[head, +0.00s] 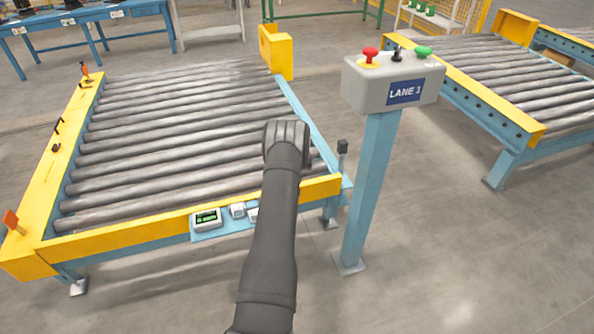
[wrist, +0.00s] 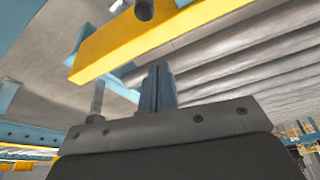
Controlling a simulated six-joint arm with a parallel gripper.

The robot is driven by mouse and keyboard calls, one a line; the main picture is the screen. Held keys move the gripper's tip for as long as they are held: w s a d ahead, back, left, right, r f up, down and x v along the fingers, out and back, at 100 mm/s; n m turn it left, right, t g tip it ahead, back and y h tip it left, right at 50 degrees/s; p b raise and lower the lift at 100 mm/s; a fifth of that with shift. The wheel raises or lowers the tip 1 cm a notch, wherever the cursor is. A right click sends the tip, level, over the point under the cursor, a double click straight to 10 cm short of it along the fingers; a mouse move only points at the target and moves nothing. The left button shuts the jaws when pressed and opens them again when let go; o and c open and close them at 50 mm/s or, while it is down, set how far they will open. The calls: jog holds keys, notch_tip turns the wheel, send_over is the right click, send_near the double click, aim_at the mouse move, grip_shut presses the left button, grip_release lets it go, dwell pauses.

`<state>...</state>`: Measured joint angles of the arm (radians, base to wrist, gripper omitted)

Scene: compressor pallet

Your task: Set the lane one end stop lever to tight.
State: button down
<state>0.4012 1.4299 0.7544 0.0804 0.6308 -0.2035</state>
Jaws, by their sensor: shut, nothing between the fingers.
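The lane one roller conveyor (head: 180,135) has a yellow left rail (head: 62,160) with an orange-topped lever (head: 86,72) at its far end and black handles (head: 57,126) midway. I cannot tell which of these, if any, is the end stop lever or how it is set. My gripper is at the end of the dark arm over the conveyor's right side; its fingers are hidden in the head view. In the wrist view my gripper (wrist: 157,78) has its two fingers together, empty, below a yellow beam (wrist: 165,38).
The LANE 1 control post (head: 372,185) stands right of the conveyor, with red, black and green controls (head: 396,55) on top. A small display box (head: 207,219) is on the front edge. Another roller conveyor (head: 510,85) is at the right.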

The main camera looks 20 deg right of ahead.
jog(key=x, duration=0.5)
jog(key=shift+f, duration=0.2)
jog(key=shift+s+a+r, duration=0.1)
jog(key=shift+s+a, duration=0.15)
jog(key=shift+s, duration=0.7)
jog(key=shift+s+a+r, duration=0.1)
jog(key=shift+s+a, duration=0.15)
jog(key=shift+s, duration=0.7)
